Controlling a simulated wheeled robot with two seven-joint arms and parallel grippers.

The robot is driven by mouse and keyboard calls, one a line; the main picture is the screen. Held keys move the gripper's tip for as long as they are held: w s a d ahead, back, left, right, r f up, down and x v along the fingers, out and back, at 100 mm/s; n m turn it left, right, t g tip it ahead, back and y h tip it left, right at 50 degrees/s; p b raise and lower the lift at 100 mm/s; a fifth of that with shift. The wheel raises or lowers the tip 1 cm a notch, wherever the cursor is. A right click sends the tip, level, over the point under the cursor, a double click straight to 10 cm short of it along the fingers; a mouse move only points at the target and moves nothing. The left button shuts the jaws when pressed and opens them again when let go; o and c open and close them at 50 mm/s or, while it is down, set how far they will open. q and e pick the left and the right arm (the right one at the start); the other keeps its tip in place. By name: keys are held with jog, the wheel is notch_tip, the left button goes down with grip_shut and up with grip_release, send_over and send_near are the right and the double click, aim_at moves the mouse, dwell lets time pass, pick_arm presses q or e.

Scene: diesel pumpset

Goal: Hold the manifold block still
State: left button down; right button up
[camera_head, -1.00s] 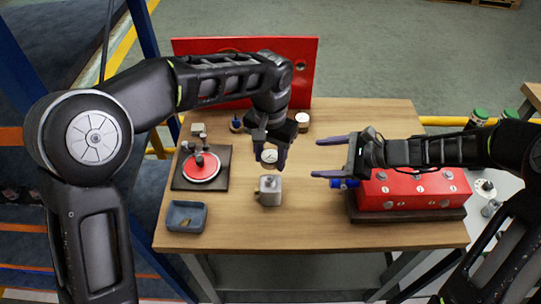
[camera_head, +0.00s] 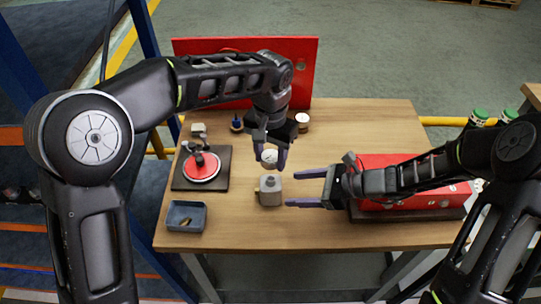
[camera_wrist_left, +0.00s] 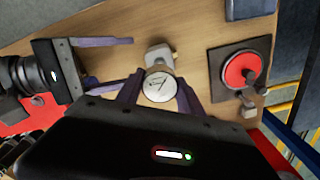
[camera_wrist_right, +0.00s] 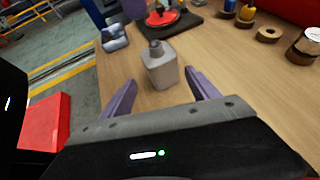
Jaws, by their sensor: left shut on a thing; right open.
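The grey manifold block (camera_head: 270,192), with a short neck on top, stands upright on the wooden table. My right gripper (camera_head: 294,190) is open just right of the block, its fingers level and pointing at it. In the right wrist view the block (camera_wrist_right: 161,68) is ahead, roughly centred between the fingertips and not enclosed by them. My left gripper (camera_head: 271,158) is shut on a round white-faced gauge (camera_wrist_left: 160,86). The gauge is above or behind the block; whether they touch is unclear. The gauge's underside is hidden.
A red box (camera_head: 385,162) sits behind my right arm. A red panel (camera_head: 305,75) stands at the back. The table's front is clear.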

aim_at(272, 190)
jog(key=x, duration=0.8)
jog(key=shift+w+a+f, duration=0.1)
jog(key=shift+a+f, duration=0.05)
jog(key=shift+a, duration=0.2)
jog(key=shift+c, duration=0.3)
jog(key=c, duration=0.8)
jog(key=o, duration=1)
jog(key=shift+c, duration=0.2)
grip_shut()
